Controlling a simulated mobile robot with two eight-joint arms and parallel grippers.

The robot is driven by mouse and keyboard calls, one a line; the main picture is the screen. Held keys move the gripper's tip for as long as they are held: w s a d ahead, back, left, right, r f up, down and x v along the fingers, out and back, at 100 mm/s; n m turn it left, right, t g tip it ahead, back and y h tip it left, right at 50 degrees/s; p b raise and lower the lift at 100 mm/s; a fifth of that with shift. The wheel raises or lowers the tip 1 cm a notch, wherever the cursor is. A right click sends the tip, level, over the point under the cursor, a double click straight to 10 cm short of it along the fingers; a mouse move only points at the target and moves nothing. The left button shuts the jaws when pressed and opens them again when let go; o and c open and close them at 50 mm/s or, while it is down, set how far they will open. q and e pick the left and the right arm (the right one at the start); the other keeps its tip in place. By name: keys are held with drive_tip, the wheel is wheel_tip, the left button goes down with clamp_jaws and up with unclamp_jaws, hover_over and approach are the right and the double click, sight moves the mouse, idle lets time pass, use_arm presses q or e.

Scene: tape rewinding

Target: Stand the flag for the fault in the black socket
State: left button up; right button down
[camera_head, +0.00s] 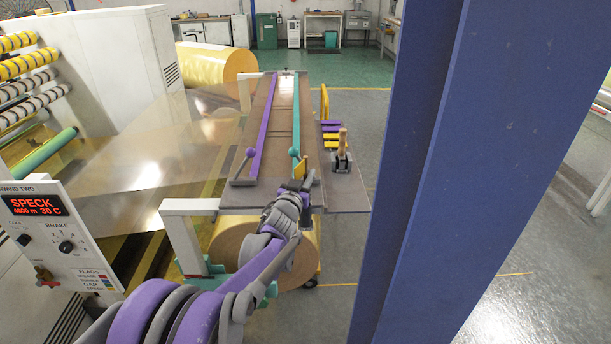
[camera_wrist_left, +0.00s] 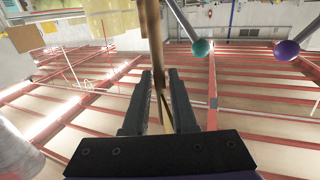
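My left gripper (camera_head: 301,181) is at the near right part of the brown table, beside the teal bar's ball end. A small yellow flag (camera_head: 305,163) stands up at its fingertips. In the left wrist view the fingers (camera_wrist_left: 163,98) are close together around a thin tan-brown piece (camera_wrist_left: 153,35), seen edge-on, which appears to be the flag. A black fixture (camera_head: 341,163) with a wooden upright piece sits to the right of the gripper. I cannot tell whether it is the socket; no empty black socket is clearly visible. My right gripper is out of view.
A panel display (camera_head: 35,206) reads SPECK, above a small coloured flag list. Several purple and yellow flags (camera_head: 331,132) lie at the table's right edge. Purple (camera_head: 263,125) and teal (camera_head: 296,115) bars run along the table (camera_head: 283,105). A large blue column (camera_head: 465,150) fills the right side.

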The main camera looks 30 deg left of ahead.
use_arm(q)
drive_tip(key=shift+o, duration=1.4)
drive_tip(key=b+v, duration=0.1)
drive_tip(key=v, duration=1)
